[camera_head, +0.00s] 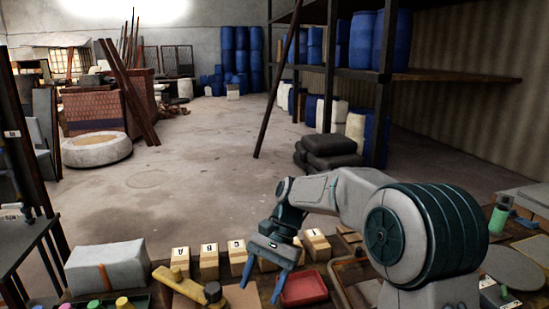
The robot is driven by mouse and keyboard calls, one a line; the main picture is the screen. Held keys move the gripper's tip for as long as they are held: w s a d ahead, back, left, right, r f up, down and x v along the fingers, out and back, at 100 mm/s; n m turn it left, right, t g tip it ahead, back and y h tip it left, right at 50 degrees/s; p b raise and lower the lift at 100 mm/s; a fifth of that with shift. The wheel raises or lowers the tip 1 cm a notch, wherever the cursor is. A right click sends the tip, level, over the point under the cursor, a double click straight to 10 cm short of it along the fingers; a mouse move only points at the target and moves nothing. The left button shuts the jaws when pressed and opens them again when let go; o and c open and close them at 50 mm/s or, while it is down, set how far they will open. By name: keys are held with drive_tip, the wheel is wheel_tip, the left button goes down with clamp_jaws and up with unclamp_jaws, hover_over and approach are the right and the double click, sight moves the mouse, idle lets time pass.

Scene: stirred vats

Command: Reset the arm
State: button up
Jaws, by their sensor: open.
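My arm reaches in from the lower right of the head view and bends down at the wrist. My gripper (262,282) points down over the work table, with its two blue fingers apart. It is in front of the row of lettered wooden blocks and left of the red tray (303,288). I see nothing between the fingers. The arm and fingers hide part of the block row.
Lettered blocks (208,262) stand along the table's far edge. A grey box (107,266) and a yellow part (170,276) lie left. A green bottle (498,219) stands right. Beyond are open floor (200,180) and a shelf rack with blue barrels (362,40).

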drive_tip(key=s+d+r+n+t+h+p, duration=0.1)
drive_tip(key=s+d+n+t+h, duration=0.3)
drive_tip(key=s+d, duration=1.2)
drive_tip(key=shift+s+d+r+n+t+p, duration=0.3)
drive_tip(key=shift+d+t, duration=0.55)
drive_tip(key=shift+t, duration=1.35)
drive_tip(key=shift+w+f, duration=0.1)
drive_tip(key=shift+w, duration=0.05)
